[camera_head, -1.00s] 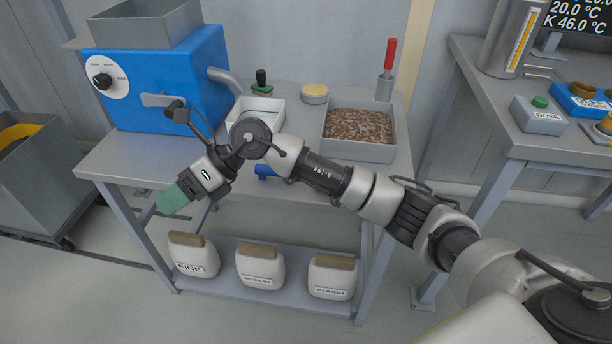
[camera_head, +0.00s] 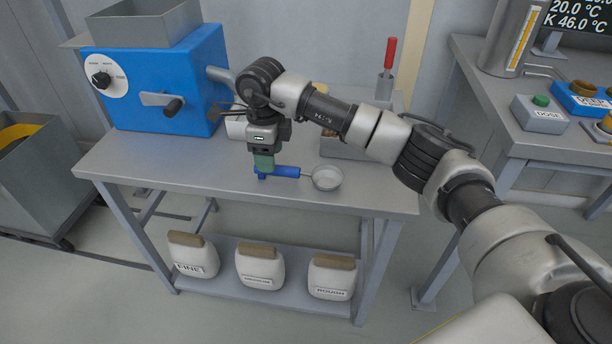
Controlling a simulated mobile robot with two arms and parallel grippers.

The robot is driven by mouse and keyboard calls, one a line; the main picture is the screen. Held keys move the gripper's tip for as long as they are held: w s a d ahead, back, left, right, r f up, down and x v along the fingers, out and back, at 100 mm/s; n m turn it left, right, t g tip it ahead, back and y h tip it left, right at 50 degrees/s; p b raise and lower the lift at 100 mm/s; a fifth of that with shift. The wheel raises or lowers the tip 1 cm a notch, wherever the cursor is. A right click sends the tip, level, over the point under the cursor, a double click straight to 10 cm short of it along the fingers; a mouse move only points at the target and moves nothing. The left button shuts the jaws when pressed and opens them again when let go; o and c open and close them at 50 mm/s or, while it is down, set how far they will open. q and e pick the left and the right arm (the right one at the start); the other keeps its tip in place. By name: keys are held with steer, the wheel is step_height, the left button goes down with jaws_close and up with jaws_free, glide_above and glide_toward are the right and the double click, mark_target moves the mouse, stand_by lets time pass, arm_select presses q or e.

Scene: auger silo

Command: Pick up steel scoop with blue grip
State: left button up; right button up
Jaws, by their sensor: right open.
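The steel scoop with the blue grip (camera_head: 284,171) lies on the table near its front edge. Its round steel bowl (camera_head: 327,177) points right and the blue grip points left. My right gripper (camera_head: 264,166) is open and points down at the left part of the blue grip. Its green fingers overlap the grip in the picture; I cannot tell whether they touch it. My left gripper is not in view.
A blue mill (camera_head: 150,85) with a crank stands at the table's back left. A tray (camera_head: 342,146) and a red-handled tool (camera_head: 388,60) are behind my arm. The table's (camera_head: 150,165) front left is clear. Labelled bags (camera_head: 260,268) stand on the lower shelf.

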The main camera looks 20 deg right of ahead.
step_height(320, 180, down, 5)
steer(key=shift+d+r, duration=0.1)
steer(key=shift+r, duration=0.1)
steer(key=shift+f, duration=0.2)
steer(key=c, duration=0.7)
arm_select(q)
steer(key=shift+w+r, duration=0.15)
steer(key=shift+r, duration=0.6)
arm_select(e)
jaws_close()
steer(key=shift+r, duration=0.1)
